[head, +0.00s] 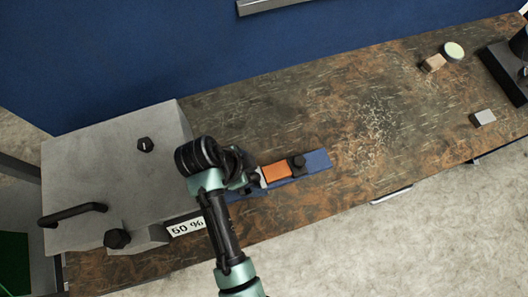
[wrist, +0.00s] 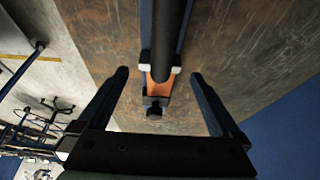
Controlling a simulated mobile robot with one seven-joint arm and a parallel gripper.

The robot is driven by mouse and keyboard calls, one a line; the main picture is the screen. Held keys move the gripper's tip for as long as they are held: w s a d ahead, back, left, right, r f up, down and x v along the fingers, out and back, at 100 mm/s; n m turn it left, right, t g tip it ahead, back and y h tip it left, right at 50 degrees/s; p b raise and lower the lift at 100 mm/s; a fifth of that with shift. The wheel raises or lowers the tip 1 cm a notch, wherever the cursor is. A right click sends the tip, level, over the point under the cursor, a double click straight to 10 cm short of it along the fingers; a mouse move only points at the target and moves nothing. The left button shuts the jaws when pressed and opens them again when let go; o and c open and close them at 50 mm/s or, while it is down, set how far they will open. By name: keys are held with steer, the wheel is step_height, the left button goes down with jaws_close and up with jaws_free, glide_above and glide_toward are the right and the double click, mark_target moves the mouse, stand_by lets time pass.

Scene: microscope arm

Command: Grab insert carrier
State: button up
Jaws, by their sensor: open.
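The insert carrier appears to be the orange block (head: 275,173) with a dark knob (head: 297,162) at its right end, lying along a blue bar (head: 318,160) on the bench. My gripper (head: 250,178) is at the left end of the orange block in the head view; its fingertips are hard to make out there. In the wrist view my gripper (wrist: 160,74) is open, one finger on each side of the orange block (wrist: 158,92), with a gap on both sides. A dark rod (wrist: 171,40) covers part of the block there. I cannot tell whether the fingers are level with it.
A large grey box (head: 95,165) with knobs, a black handle and a "50 %" label (head: 186,227) stands left of my arm. The bench (head: 375,110) is clear to the right, up to small blocks and a dark instrument (head: 508,72). A blue wall is behind.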

mark_target(262, 175)
steer(key=shift+x, duration=2.65)
steer(key=c, duration=1.6)
steer(key=shift+w+r, duration=0.15)
